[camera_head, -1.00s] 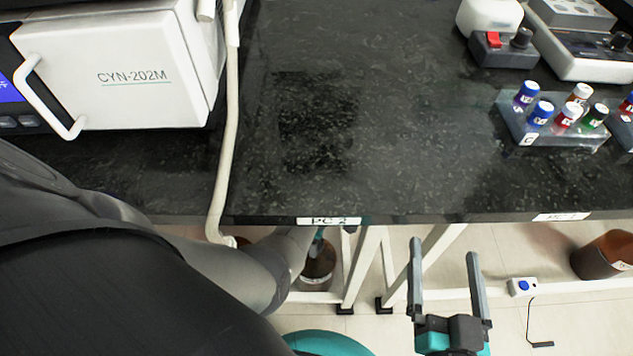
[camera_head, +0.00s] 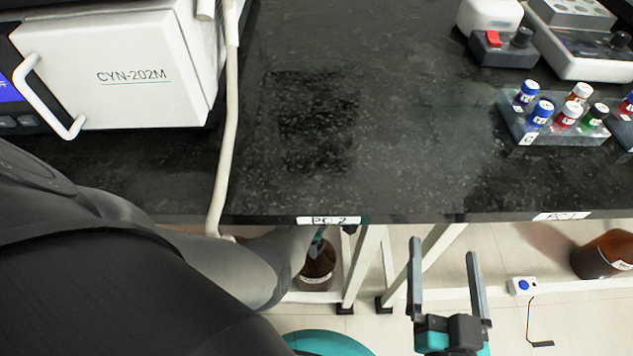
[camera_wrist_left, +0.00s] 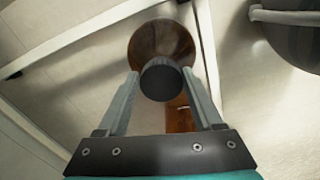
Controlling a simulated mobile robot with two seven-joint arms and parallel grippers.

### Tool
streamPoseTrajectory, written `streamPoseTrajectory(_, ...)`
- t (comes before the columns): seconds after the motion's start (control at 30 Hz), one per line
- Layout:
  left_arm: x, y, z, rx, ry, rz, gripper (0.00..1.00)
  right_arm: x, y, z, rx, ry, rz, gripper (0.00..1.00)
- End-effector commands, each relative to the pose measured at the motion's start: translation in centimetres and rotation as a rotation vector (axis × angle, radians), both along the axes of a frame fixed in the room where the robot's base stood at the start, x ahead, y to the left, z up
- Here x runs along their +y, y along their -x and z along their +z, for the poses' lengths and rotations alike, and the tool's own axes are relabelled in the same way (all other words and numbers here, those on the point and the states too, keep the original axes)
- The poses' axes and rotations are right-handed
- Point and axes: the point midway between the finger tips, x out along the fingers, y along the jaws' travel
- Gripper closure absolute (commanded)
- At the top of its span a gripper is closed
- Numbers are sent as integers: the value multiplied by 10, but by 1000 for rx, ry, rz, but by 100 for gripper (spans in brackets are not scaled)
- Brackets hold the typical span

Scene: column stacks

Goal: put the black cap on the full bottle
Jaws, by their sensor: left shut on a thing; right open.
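A black cap (camera_wrist_left: 160,78) is between the fingertips of my left gripper (camera_wrist_left: 160,82), which is shut on it. Directly behind the cap in the left wrist view is a round brown bottle (camera_wrist_left: 165,36); I cannot tell whether the cap touches its neck. In the head view a brown bottle (camera_head: 318,268) stands below the bench edge, partly hidden by my left arm. My right gripper (camera_head: 445,272) is open and empty in front of the bench. Another brown bottle (camera_head: 603,255) is at the far right below the bench. The liquid levels are unclear.
The black bench top (camera_head: 400,130) is mostly clear in the middle. A white machine (camera_head: 115,70) with a hose (camera_head: 229,120) is at left. A rack (camera_head: 555,130) of capped vials is at right. White bench legs (camera_head: 365,265) stand close to the bottle.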

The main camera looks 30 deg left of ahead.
Motion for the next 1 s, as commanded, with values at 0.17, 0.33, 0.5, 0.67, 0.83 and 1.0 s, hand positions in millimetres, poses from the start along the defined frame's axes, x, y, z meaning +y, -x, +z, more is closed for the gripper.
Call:
streamPoseTrajectory(0.17, 0, 0, 0, 0, 0, 0, 30, 0, 0, 0, 0, 0, 0, 0)
streamPoseTrajectory(0.33, 0, 0, 0, 0, 0, 0, 11, 0, 0, 0, -1, 0, 0, 0)
streamPoseTrajectory(0.5, 0, 0, 0, 0, 0, 0, 0, 0, 0, 0, -1, 0, 0, 0)
streamPoseTrajectory(0.67, 0, 0, 0, 0, 0, 0, 0, -1, 0, 0, -2, 0, -1, 0)
streamPoseTrajectory(0.83, 0, -1, 4, -2, -1, 0, 0, -1, 0, 0, -1, 1, -1, 0)
streamPoseTrajectory(1.0, 0, 0, 18, -3, 0, 0, 0, 0, 0, 4, -1, 1, 0, 0)
